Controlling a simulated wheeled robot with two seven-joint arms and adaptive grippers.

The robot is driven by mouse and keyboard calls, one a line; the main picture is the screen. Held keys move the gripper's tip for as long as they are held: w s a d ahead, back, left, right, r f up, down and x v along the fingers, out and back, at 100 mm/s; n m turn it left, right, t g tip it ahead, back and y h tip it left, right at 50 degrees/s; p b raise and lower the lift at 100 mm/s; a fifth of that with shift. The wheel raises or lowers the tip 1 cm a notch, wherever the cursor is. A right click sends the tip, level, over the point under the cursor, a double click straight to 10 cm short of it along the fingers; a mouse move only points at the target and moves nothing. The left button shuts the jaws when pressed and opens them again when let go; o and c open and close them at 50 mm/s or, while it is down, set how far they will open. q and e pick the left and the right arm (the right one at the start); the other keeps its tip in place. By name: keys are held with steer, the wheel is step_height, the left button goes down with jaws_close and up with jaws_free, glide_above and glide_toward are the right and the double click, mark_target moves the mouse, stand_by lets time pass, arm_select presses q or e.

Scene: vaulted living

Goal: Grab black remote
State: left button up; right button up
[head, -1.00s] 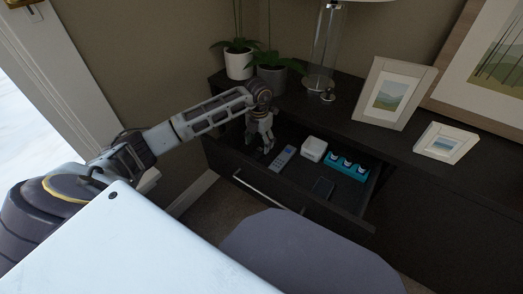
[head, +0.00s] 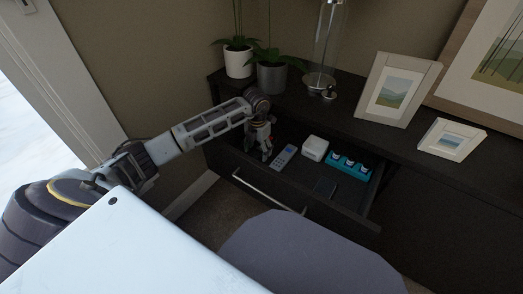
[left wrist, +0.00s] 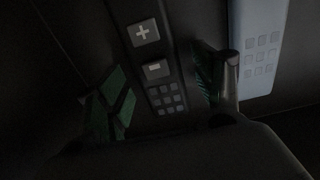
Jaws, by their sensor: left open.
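The black remote (left wrist: 152,50) lies in the open drawer. In the left wrist view its plus, minus and small grey buttons show between the two fingers of my left gripper (left wrist: 158,88). The fingers stand apart on either side of it, and I cannot tell whether either touches it. In the head view my left gripper (head: 262,152) points down into the left part of the drawer, and the black remote cannot be made out there. My right gripper is out of view.
A light grey remote (head: 284,157) lies just right of my left gripper and also shows in the wrist view (left wrist: 258,50). The drawer also holds a white box (head: 315,148), a teal tray (head: 349,166) and a flat dark item (head: 325,187). Plants and frames stand on the cabinet.

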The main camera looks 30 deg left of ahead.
mark_target(258, 151)
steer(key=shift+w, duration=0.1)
arm_select(q)
steer(key=c, duration=1.2)
steer(key=shift+o, duration=0.2)
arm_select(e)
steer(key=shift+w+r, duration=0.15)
arm_select(q)
steer(key=shift+r, duration=0.1)
steer(key=shift+r+p, duration=0.4)
steer(key=shift+r, duration=0.4)
step_height(258, 151, up, 6)
steer(key=shift+r+p, duration=0.2)
steer(key=shift+p, duration=1.05)
steer(key=shift+r+p, duration=0.3)
steer(key=shift+r, duration=0.65)
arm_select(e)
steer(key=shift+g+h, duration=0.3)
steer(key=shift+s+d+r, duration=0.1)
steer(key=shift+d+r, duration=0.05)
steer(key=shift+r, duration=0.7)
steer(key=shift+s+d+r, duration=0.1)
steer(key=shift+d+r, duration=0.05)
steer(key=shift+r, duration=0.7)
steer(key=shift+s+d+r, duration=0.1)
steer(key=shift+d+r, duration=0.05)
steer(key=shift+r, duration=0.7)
